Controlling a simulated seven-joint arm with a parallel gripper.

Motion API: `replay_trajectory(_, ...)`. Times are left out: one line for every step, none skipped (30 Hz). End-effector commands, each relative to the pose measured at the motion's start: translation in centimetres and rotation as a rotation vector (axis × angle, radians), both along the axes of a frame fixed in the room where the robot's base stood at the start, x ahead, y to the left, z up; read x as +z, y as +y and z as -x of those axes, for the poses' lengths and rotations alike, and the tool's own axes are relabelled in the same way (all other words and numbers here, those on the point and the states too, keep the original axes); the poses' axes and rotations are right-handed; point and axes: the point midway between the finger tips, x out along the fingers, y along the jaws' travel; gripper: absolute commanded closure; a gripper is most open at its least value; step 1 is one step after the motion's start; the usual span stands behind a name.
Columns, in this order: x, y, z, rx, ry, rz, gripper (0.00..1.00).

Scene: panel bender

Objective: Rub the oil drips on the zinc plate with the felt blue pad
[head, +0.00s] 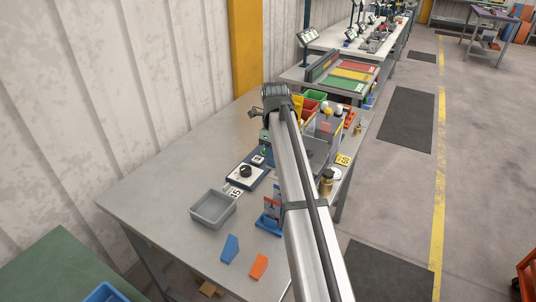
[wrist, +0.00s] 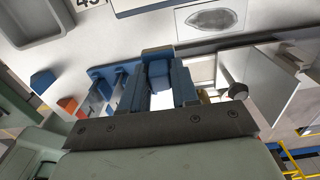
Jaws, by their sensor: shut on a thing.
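My gripper (wrist: 159,88) shows in the wrist view, its two blue fingers shut on a small blue block, which looks like the felt pad (wrist: 159,73). A pale rectangular plate (wrist: 236,24) with a dark grey oval smear (wrist: 211,19) lies at the top of the wrist view, apart from the pad in the picture. It may be the zinc plate with the oil; I cannot tell the pad's height over the table. In the head view my arm hides the gripper, the pad and this plate.
A blue rack (wrist: 100,72) is left of the fingers. A grey-white angled part (wrist: 265,75) stands to their right.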

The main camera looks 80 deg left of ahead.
Motion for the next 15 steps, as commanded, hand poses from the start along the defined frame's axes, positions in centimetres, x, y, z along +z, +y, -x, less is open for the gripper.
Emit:
replay_trajectory(-0.3,1.0,-0.8,-0.007,0.001,0.005,0.95)
replay_trajectory(-0.5,1.5,-1.2,-0.007,0.002,0.007,0.95)
replay_trajectory(-0.6,1.9,-1.4,0.022,0.002,0.007,0.95)
replay_trajectory(-0.7,2.1,-1.6,0.046,0.001,0.006,0.95)
replay_trajectory(-0.7,2.2,-1.6,0.072,0.002,0.005,0.95)
replay_trajectory(-0.8,2.5,-1.7,0.106,0.002,0.005,0.95)
replay_trajectory(-0.8,2.6,-1.7,0.133,0.003,0.004,0.95)
replay_trajectory(-0.8,2.8,-1.8,0.162,0.003,0.003,0.95)
replay_trajectory(-0.8,2.9,-1.8,0.202,0.003,0.002,0.95)
replay_trajectory(-0.8,3.1,-1.8,0.233,0.004,0.002,0.95)
replay_trajectory(-0.8,3.2,-1.8,0.268,0.003,0.000,0.95)
replay_trajectory(-0.8,3.4,-1.8,0.316,0.004,-0.002,0.95)
replay_trajectory(-0.8,3.5,-1.9,0.354,0.004,-0.003,0.95)
replay_trajectory(-0.8,3.6,-1.9,0.391,0.004,-0.004,0.95)
replay_trajectory(-0.7,3.6,-1.9,0.444,0.003,-0.006,0.95)
